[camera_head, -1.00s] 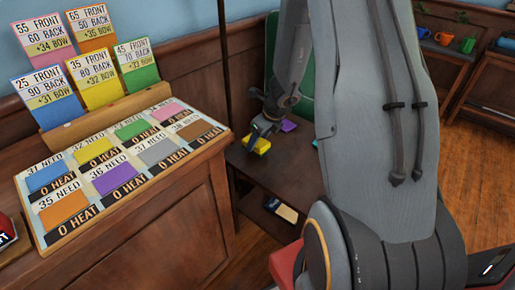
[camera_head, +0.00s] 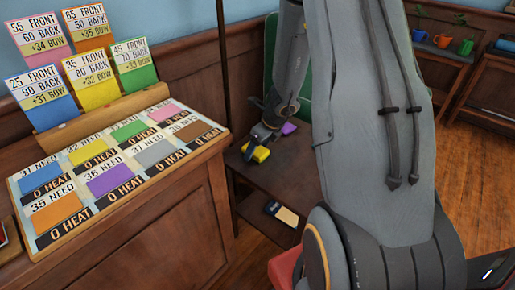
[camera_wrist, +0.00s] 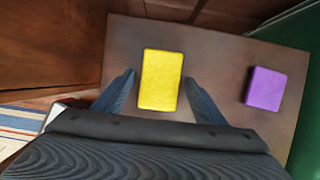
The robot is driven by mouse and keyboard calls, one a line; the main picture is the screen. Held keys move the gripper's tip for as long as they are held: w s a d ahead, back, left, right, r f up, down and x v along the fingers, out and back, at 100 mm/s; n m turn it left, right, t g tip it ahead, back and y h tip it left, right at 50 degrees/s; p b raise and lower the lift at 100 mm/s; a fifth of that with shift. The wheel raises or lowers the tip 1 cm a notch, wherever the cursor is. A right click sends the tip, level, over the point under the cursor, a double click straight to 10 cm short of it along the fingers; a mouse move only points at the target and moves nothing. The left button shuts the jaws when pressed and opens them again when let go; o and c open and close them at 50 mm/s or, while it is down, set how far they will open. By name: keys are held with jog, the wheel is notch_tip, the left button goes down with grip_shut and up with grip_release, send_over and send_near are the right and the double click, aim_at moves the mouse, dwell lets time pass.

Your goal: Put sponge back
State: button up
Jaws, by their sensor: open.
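A yellow sponge (camera_head: 258,153) lies on a dark wood side table (camera_head: 275,182). In the wrist view the yellow sponge (camera_wrist: 161,80) lies between the two fingers of my gripper (camera_wrist: 160,88), with a gap on each side. My gripper (camera_head: 258,140) is open and sits just over the sponge in the head view. A purple block (camera_head: 289,129), perhaps another sponge, lies on the same table; it is to the right of the yellow one in the wrist view (camera_wrist: 266,88).
A sloped board (camera_head: 130,165) with several coloured cards stands on a wood cabinet at left. A dark and tan object (camera_head: 282,213) lies on the table's lower shelf. A thin dark pole (camera_head: 224,80) rises beside the table.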

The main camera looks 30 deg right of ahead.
jog(key=shift+r, duration=0.1)
jog(key=p+v, duration=0.5)
jog(key=v, duration=0.6)
jog(key=s+a+r+n+g, duration=0.2)
jog(key=s+a+r+n, duration=0.6)
jog(key=n, duration=0.5)
jog(key=s+r+n+g+h, duration=0.1)
jog(key=s+r+n, duration=0.3)
jog(key=s+n, duration=0.9)
jog(key=a+n+g, duration=0.1)
jog(key=n, duration=0.2)
jog(key=shift+r+n+h, duration=0.25)
jog(key=shift+n+h, duration=0.05)
jog(key=shift+h, duration=0.1)
